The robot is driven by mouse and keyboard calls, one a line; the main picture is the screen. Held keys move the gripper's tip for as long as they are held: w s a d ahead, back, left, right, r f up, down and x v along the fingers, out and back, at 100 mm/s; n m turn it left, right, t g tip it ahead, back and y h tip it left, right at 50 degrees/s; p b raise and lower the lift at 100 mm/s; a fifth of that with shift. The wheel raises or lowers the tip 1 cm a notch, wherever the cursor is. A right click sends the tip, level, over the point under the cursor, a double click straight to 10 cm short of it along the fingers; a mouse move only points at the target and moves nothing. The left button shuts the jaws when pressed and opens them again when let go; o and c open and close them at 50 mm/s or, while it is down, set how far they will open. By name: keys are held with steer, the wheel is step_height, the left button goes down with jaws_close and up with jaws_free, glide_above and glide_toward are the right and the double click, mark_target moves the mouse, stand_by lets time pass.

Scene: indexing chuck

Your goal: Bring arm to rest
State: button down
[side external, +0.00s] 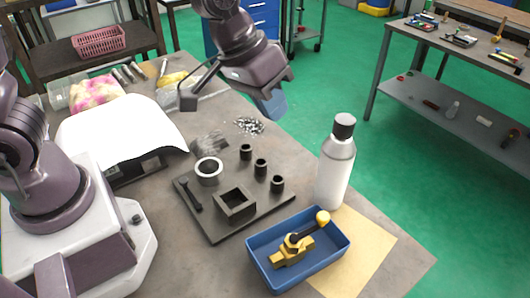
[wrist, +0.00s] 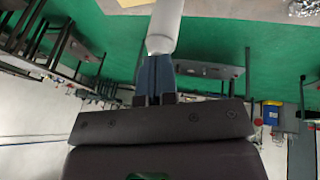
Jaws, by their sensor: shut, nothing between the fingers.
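My gripper (side external: 272,104) hangs in the air above the far part of the workbench (side external: 400,258), past the metal shavings, with its blue fingers pointing down. In the wrist view the blue fingers (wrist: 154,76) are together with nothing between them. A dark fixture plate (side external: 222,222) on the bench carries a square socket, a pale ring (side external: 209,171), a dark handle and several short dark posts. A yellow part with a dark, yellow-knobbed lever (side external: 292,250) lies in a blue tray (side external: 262,270). My gripper is apart from all of these.
A white bottle with a dark cap (side external: 336,168) stands upright behind the tray; it appears beyond the fingers in the wrist view (wrist: 164,22). Metal shavings (side external: 249,126) lie near the back edge. A white curved sheet (side external: 120,130) and a pink-yellow cloth (side external: 95,91) are at left.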

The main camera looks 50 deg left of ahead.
steer(key=s+a+r+t+y, duration=0.1)
steer(key=s+a+r+y, duration=0.1)
steer(key=s+a+r, duration=0.7)
steer(key=s+a, duration=0.2)
steer(key=s, duration=0.3)
steer(key=shift+s+a+m+t+y, duration=0.3)
steer(key=shift+s+a, duration=0.05)
steer(key=shift+a, duration=0.05)
